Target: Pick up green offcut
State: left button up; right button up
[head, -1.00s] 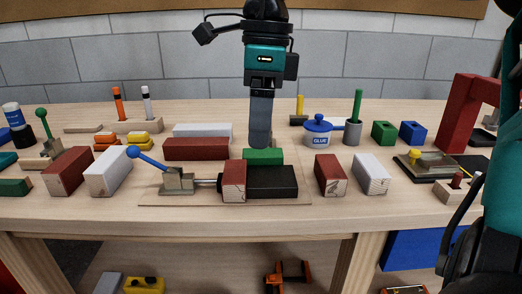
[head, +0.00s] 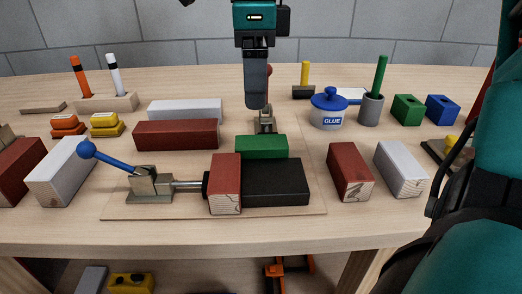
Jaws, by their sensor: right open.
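The green offcut (head: 261,146) is a small block lying just behind a black block (head: 277,183) at the clamp. My right gripper (head: 257,104) points straight down, its tips showing above the offcut in the picture, apart from it. It is seen edge-on, so one finger hides the other; it is open, with nothing seen in it. A metal fitting (head: 265,122) shows partly behind the fingertips. My left gripper is not in view.
A toggle clamp with a blue-knobbed lever (head: 105,156) and a red-brown block (head: 226,184) stand in front. Long red-brown (head: 176,134) and white (head: 185,110) battens lie left. A glue pot (head: 329,108) and pen cup (head: 371,109) stand right. Bare table lies behind the fitting.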

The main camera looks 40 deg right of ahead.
send_over(261, 141)
jog(key=f, duration=0.3)
jog(key=f+b, duration=0.1)
jog(key=shift+w+a+f, duration=0.3)
jog(key=shift+f, duration=0.05)
jog(key=f, duration=0.1)
jog(key=f+b, duration=0.1)
jog(key=f, duration=0.3)
jog(key=shift+s+d+f+b, duration=0.1)
jog(key=shift+s+d+b, duration=0.2)
jog(key=shift+d+b, duration=0.05)
jog(key=c, duration=1.2)
